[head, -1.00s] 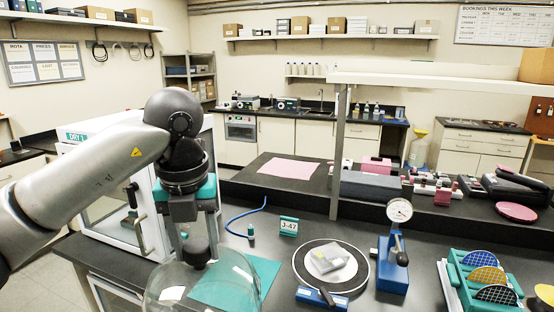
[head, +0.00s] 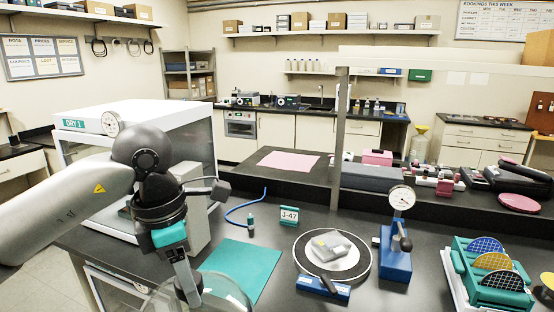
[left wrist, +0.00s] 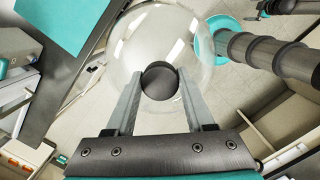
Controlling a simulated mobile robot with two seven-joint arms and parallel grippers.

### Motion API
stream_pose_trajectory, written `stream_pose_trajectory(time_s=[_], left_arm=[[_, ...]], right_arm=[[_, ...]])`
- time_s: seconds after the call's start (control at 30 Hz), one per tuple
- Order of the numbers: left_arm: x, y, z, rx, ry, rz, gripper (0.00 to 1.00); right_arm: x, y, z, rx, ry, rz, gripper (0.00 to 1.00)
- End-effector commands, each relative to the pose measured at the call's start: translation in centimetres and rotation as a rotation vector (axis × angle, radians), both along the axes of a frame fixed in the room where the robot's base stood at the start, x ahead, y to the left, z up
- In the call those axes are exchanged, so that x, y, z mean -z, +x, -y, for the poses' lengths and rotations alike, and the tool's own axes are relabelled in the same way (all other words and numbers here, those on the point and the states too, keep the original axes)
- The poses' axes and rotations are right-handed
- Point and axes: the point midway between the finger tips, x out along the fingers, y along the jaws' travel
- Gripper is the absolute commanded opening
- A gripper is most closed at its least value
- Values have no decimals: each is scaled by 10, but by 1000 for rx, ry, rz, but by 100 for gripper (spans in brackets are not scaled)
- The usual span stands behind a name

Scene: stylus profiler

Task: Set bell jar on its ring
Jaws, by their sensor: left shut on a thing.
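My left gripper (head: 188,296) is shut on the dark knob of the clear bell jar (head: 228,292), at the bottom of the head view. In the left wrist view the knob (left wrist: 160,80) sits between the two fingers, with the glass dome (left wrist: 190,30) spreading beyond it. The floor shows through the glass there, and the bench edge is to the left. The black ring (head: 299,256) lies on the bench to the right of the jar, around a pale round plate with a grey block (head: 331,245) on it. My right gripper is not in view.
A blue stand with a dial gauge (head: 396,250) is close to the ring's right. A J-47 sign (head: 289,215) stands behind it. A white DRY 1 cabinet (head: 185,122) is behind my left arm.

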Motion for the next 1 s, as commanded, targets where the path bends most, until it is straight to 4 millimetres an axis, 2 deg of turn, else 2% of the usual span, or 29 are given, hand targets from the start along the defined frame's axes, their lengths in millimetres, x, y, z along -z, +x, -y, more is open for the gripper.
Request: stream_pose_trajectory(time_s=[1.0], left_arm=[[111,-55,-13,1629,1,0,0]], right_arm=[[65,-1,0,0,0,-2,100]])
